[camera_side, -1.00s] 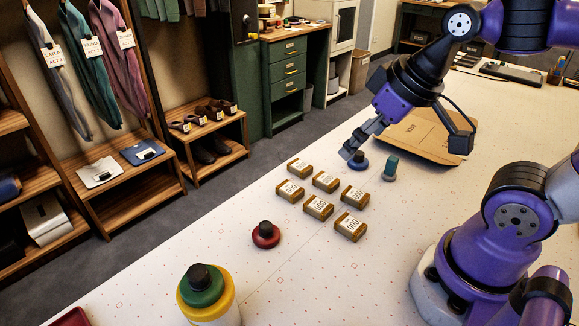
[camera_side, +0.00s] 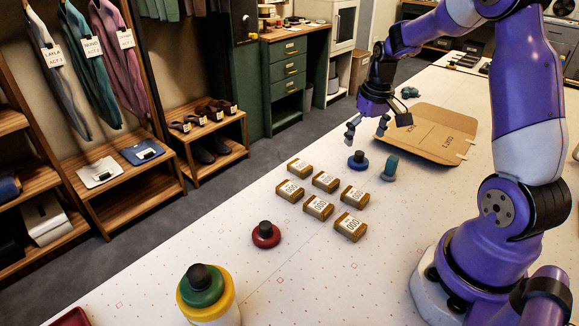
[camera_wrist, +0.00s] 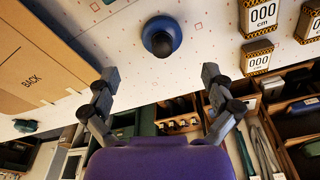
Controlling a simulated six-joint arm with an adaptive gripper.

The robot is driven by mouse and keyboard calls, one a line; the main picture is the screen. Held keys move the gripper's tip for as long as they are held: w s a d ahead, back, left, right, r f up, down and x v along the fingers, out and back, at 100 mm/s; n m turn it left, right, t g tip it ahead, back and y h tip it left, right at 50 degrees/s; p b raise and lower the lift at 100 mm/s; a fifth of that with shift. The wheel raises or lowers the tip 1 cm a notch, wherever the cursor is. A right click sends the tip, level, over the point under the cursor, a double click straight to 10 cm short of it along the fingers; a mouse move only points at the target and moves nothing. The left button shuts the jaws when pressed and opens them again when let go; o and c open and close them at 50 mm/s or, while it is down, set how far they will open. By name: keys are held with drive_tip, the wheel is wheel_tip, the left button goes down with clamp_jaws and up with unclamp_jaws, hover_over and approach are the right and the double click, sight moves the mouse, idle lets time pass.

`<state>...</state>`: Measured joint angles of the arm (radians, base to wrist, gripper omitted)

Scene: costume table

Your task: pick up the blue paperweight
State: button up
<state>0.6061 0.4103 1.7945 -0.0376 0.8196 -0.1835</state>
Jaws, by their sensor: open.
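The blue paperweight (camera_side: 358,161), a round blue base with a black knob, stands upright on the white patterned table. In the wrist view the paperweight (camera_wrist: 162,37) shows at the top centre, ahead of the fingers and apart from them. My gripper (camera_side: 366,132) is open and empty, above the table and a little above the paperweight in the side view. In the wrist view its two fingers (camera_wrist: 158,82) are spread wide with nothing between them.
A teal-grey object (camera_side: 390,169) stands close right of the paperweight. Several brown labelled boxes (camera_side: 326,181) lie left and nearer. A cardboard sheet (camera_side: 430,133) lies behind right.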

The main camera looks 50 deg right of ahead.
sight(360, 152)
drive_tip(key=f, duration=0.5)
drive_tip(key=shift+w+f, duration=0.3)
drive_tip(key=shift+f, duration=0.05)
drive_tip(key=c, duration=1.5)
